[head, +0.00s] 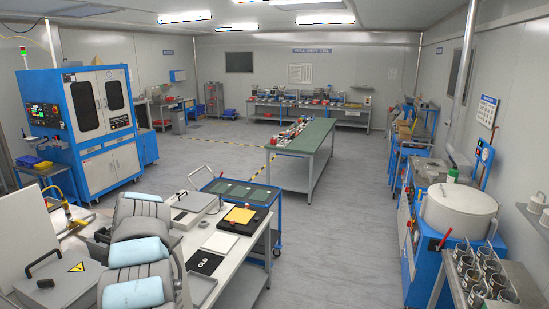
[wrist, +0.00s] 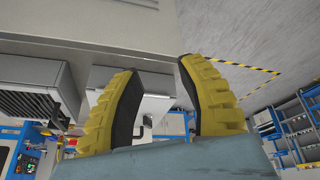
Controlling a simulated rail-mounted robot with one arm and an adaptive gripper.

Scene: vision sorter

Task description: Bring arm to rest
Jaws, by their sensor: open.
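My gripper (wrist: 158,67) shows in the wrist view with two yellow ridged fingers and dark inner pads. The fingers stand apart and nothing is held between them. A pale box-like surface shows behind the gap, and I cannot tell how far away it is. In the head view, grey and light blue parts of my arm are at the lower left. I cannot clearly make out the gripper there.
A blue cart (head: 275,241) and green-topped table (head: 308,137) stand beyond. Floor (head: 335,235) right of them is clear.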

